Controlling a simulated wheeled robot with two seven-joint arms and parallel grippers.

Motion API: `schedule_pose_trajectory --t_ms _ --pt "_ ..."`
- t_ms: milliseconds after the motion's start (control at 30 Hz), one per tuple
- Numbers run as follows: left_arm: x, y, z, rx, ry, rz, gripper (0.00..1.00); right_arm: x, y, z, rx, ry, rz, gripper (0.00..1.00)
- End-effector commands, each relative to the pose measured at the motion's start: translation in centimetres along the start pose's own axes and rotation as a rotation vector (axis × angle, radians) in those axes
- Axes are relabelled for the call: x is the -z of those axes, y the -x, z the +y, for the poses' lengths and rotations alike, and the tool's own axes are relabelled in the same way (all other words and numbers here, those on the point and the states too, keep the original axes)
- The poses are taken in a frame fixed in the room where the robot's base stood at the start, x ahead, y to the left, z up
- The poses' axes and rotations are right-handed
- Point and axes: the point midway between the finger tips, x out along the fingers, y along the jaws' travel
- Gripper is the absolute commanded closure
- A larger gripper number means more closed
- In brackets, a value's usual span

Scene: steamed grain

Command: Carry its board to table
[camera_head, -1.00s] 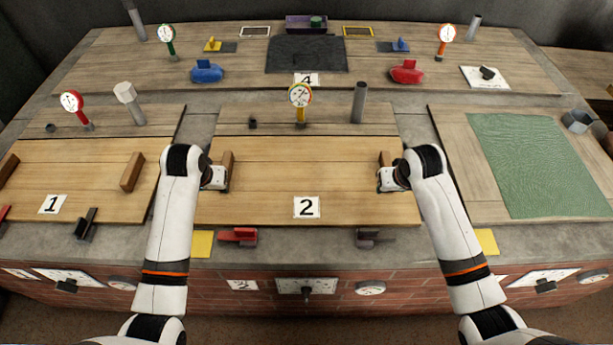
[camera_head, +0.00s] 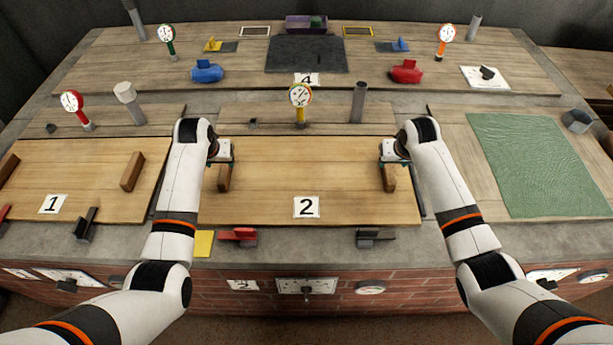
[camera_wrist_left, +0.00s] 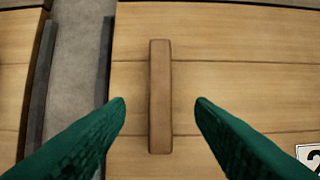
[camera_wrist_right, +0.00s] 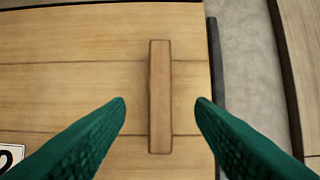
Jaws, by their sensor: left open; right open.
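The wooden board marked 2 (camera_head: 262,205) lies at the middle station, with a wooden handle bar near each end. My left gripper (camera_head: 220,160) is open just above its left handle (camera_head: 223,177). In the left wrist view the green fingertips (camera_wrist_left: 160,103) lie either side of that handle (camera_wrist_left: 160,75), with gaps on both sides. My right gripper (camera_head: 392,160) is open above the right handle (camera_head: 389,178). In the right wrist view the fingertips (camera_wrist_right: 160,103) straddle that handle (camera_wrist_right: 160,75), also with gaps.
Board 1 (camera_head: 95,190) lies to the left. A green cloth (camera_head: 540,165) covers the right station. A yellow gauge (camera_head: 300,98) and a grey pipe (camera_head: 358,103) stand behind board 2. Red (camera_head: 239,236) and dark (camera_head: 374,237) clamps sit in front.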

Motion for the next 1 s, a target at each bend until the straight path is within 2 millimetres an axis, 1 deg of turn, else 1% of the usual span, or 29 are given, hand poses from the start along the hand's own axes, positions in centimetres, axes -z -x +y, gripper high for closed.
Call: schedule_pose_trajectory --t_ms 33,100,200,400,600,867,900,967,1000 --pt "0.0 -1.1 0.0 0.0 0.0 0.004 0.51 0.0 -1.1 0.0 0.0 -0.001 0.003 0.51" --pt "0.0 -2.5 0.0 0.001 0.0 0.004 0.51 0.1 -2.5 0.0 0.001 -0.001 0.004 0.51" --pt "0.0 -4.0 0.0 0.001 0.0 0.003 0.51 0.0 -4.1 0.0 0.0 -0.001 0.003 0.51" --pt "-0.1 -6.2 0.0 0.001 0.0 0.001 0.51 -0.1 -6.2 0.0 0.0 0.0 0.001 0.51" --pt "-0.1 -6.9 0.0 0.001 0.0 -0.001 0.51 -0.1 -7.0 0.0 0.0 0.0 -0.001 0.51" --pt "-0.1 -7.0 0.0 0.001 0.0 -0.002 0.51 -0.1 -7.0 0.0 0.0 0.0 -0.001 0.51" --pt "-0.1 -7.0 0.0 0.001 0.0 -0.001 0.53 -0.1 -7.0 0.0 0.0 0.0 -0.001 0.53" --pt "-0.1 -7.0 0.0 0.001 0.0 -0.001 0.62 -0.1 -7.0 0.0 0.0 0.0 -0.001 0.62" --pt "-0.1 -7.0 0.0 0.001 0.0 -0.001 0.69 0.0 -7.0 0.0 0.0 0.0 -0.001 0.69"
